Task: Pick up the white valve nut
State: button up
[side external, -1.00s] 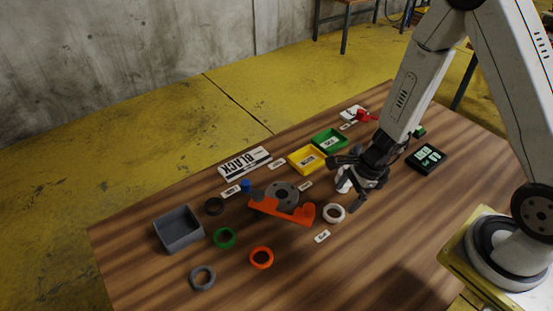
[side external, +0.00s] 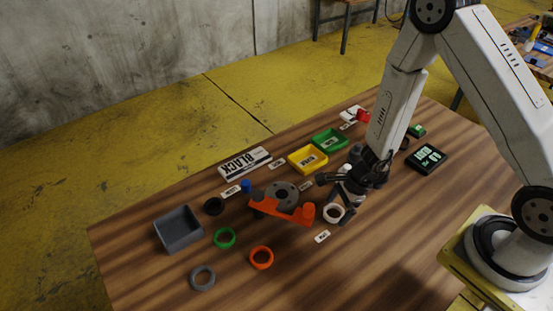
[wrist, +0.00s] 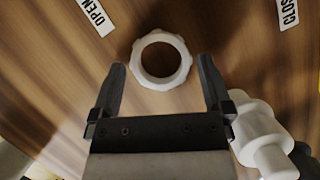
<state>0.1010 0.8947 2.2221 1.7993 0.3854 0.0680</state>
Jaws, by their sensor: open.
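The white valve nut (side external: 341,211) is a ring lying flat on the wooden table, right of the orange tool. In the wrist view the white nut (wrist: 144,60) lies just ahead of the fingertips, centred between them. My gripper (side external: 331,200) is low over the table beside the nut, and one finger overlaps it in the side view. In the wrist view my gripper (wrist: 161,72) has its two fingers spread, with nothing between them but table. A white stepped part (wrist: 262,135) is close to the right finger in the wrist view.
An orange wrench-like tool (side external: 280,209) with a grey disc lies left of the nut. Green (side external: 225,237), orange (side external: 252,260) and grey (side external: 193,282) rings lie nearer the front. A grey bin (side external: 172,245) stands at left; yellow (side external: 297,166) and green (side external: 318,148) trays sit behind.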

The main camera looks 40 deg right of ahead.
dwell(0.5)
jog(key=c, duration=1.1)
jog(key=shift+r, duration=4.95)
jog(key=shift+w, duration=0.1)
jog(key=w+a+r, duration=0.1)
jog(key=w+a, duration=0.1)
jog(key=w, duration=0.2)
jog(key=w+a+r, duration=0.1)
jog(key=w+a, duration=0.2)
jog(key=w, duration=0.1)
jog(key=w+a+r, duration=0.1)
jog(key=w+a, duration=0.2)
jog(key=w, duration=0.1)
